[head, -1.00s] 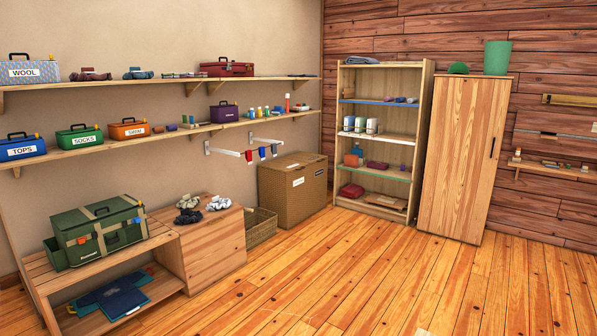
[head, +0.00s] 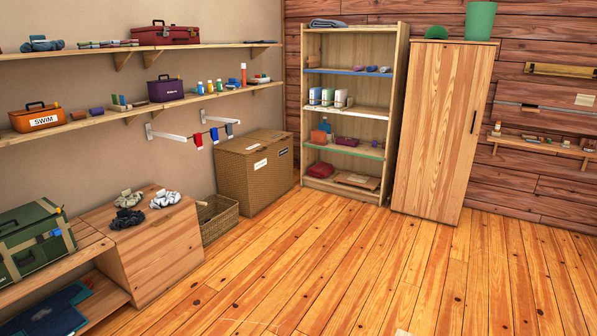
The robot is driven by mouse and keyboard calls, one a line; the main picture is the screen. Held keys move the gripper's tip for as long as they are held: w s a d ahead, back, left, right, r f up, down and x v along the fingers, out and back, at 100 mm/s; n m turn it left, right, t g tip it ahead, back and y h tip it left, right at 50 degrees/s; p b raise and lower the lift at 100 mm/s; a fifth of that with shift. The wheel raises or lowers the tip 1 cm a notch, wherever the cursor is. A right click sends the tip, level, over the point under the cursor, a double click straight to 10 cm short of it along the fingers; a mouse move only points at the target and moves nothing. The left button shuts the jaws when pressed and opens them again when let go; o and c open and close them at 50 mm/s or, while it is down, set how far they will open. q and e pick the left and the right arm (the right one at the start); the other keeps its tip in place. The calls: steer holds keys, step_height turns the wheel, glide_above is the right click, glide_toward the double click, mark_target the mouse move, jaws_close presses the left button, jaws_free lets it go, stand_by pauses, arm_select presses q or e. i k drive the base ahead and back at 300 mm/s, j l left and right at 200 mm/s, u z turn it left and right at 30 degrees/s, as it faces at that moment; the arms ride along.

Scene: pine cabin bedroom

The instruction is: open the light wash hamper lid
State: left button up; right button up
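The hamper (head: 254,184) is a tall brown woven box against the left wall, near the corner. Its flat lid (head: 250,142) is shut. It has a white label (head: 260,165) on the front and another, darker-edged label (head: 283,152) further right. I cannot read either label, so I cannot tell if it is the light wash one. No second hamper shows. Neither of my grippers is in view.
A low open wicker basket (head: 217,217) and a wooden chest (head: 150,245) with several scrunchies stand left of the hamper. A wall rail (head: 175,137) juts out above. An open shelf unit (head: 346,115) and a wardrobe (head: 442,130) stand right. The plank floor (head: 330,270) in front is clear.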

mark_target(241, 146)
steer(key=i, duration=4.6)
steer(key=i+l+z, duration=0.05)
steer(key=l, duration=0.15)
